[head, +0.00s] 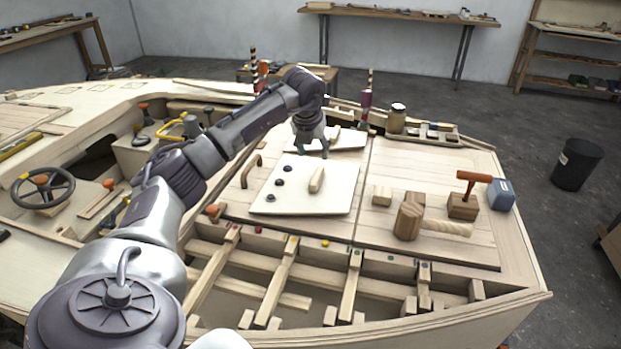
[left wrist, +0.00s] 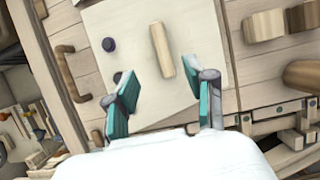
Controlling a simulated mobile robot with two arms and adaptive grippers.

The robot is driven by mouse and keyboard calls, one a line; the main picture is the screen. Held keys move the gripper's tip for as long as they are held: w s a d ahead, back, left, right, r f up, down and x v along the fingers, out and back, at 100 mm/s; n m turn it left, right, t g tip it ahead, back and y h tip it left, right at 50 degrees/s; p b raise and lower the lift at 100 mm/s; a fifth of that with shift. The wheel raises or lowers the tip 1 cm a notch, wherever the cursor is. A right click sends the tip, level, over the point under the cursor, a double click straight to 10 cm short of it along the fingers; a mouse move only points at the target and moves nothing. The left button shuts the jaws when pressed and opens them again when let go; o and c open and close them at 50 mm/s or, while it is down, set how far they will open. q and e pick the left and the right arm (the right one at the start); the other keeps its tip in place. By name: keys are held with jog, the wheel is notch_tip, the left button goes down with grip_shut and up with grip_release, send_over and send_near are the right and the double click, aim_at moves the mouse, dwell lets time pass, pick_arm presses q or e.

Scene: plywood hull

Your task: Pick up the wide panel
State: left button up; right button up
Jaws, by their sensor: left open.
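A wide off-white panel (head: 330,195) lies flat on the plank deck. It bears a light wooden bar handle (head: 317,180) and three dark round knobs on its left part. My left gripper (head: 312,152) is over the far edge of the panel, pointing down, its fingers apart and empty. In the left wrist view, the teal-padded fingers (left wrist: 166,92) spread over the panel (left wrist: 190,30), and the handle (left wrist: 161,50) stands ahead of them, between their lines and apart from both. A smaller pale panel (head: 350,141) with its own handle lies behind, partly hidden by the gripper. My right gripper is out of view.
A wooden mallet (head: 411,218), small blocks (head: 382,195) and a blue-grey block (head: 501,194) stand right of the panel. A curved wooden handle (head: 250,171) is left of it. A jar (head: 396,118) is behind. Open hull frames (head: 280,275) lie in front.

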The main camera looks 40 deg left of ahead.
pick_arm(q)
send_over(317, 175)
jog(key=s+d, duration=0.1)
jog(key=s, duration=0.1)
notch_tip(317, 175, down, 6)
jog(key=shift+r, duration=0.25)
jog(key=shift+w+a+f, duration=0.15)
jog(key=shift+w+f, duration=0.05)
jog(key=shift+f, duration=0.1)
jog(key=shift+w+f+p, duration=0.2)
jog(key=shift+f+p, duration=0.15)
jog(key=shift+f, duration=0.25)
jog(key=x, duration=0.3)
jog(key=shift+w+f, duration=0.1)
jog(key=shift+f, duration=0.15)
jog(key=shift+w+a+f, duration=0.1)
jog(key=shift+f, duration=0.2)
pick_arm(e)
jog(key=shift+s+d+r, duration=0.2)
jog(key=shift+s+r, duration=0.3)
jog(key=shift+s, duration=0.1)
pick_arm(q)
jog(key=shift+r, duration=0.1)
jog(key=shift+c, duration=0.3)
grip_shut()
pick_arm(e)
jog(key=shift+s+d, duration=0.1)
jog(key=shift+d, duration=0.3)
